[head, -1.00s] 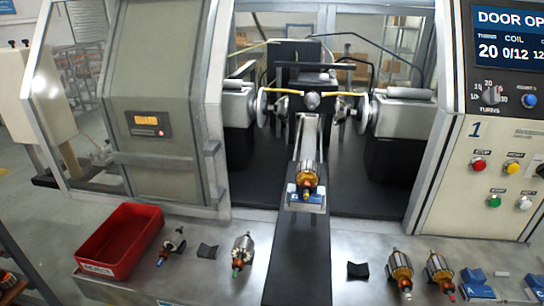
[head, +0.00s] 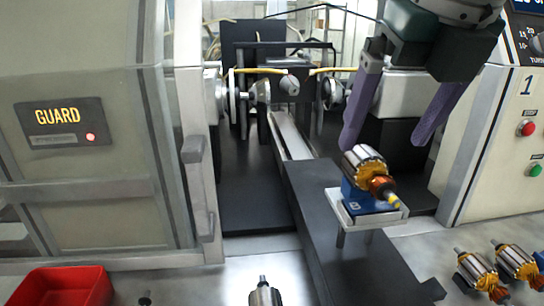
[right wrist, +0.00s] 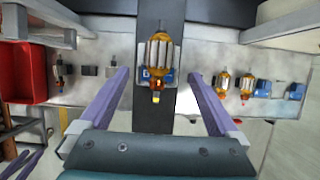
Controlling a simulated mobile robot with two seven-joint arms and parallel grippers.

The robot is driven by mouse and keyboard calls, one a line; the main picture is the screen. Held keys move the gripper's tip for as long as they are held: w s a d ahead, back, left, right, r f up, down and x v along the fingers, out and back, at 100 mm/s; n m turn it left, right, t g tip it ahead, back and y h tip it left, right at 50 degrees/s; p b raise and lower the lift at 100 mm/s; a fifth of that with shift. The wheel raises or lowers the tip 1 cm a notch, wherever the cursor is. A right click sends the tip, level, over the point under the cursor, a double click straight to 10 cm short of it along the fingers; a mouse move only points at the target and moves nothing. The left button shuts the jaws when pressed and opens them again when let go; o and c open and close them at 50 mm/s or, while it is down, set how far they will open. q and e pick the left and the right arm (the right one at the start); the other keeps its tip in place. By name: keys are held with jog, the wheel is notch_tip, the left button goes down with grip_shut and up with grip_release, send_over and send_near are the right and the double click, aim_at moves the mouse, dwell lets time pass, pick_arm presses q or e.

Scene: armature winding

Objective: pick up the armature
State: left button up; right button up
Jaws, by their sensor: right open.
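An armature (head: 366,165) with a silver core, copper windings and a yellow-tipped shaft rests on a blue block marked B (head: 362,203), on a small plate over the dark rail. It also shows in the right wrist view (right wrist: 158,52), between and beyond my fingers. My right gripper (head: 384,142) is open, its purple fingers pointing down just behind and above this armature. I see nothing between the fingers, and contact cannot be made out. In the right wrist view the gripper (right wrist: 160,73) spans the armature's width with room on both sides. My left gripper is not in view.
More armatures lie on the bench at right (head: 476,270) and front (head: 265,296). A red bin (head: 62,287) stands at left. The winding machine (head: 290,85) is behind, between the guard panel (head: 80,130) at left and the control panel (head: 500,130) at right.

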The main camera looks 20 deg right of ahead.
aim_at(375, 159)
jog(key=shift+w+d+f+p, duration=0.1)
jog(key=shift+w+f+p, duration=0.1)
jog(key=shift+f+p, duration=0.35)
jog(key=p+x, duration=0.1)
jog(key=x, duration=0.3)
jog(key=shift+f, duration=0.1)
jog(key=shift+w+f, duration=0.15)
jog(key=shift+f, duration=0.2)
jog(key=shift+c, duration=0.4)
jog(key=c, duration=0.6)
grip_shut()
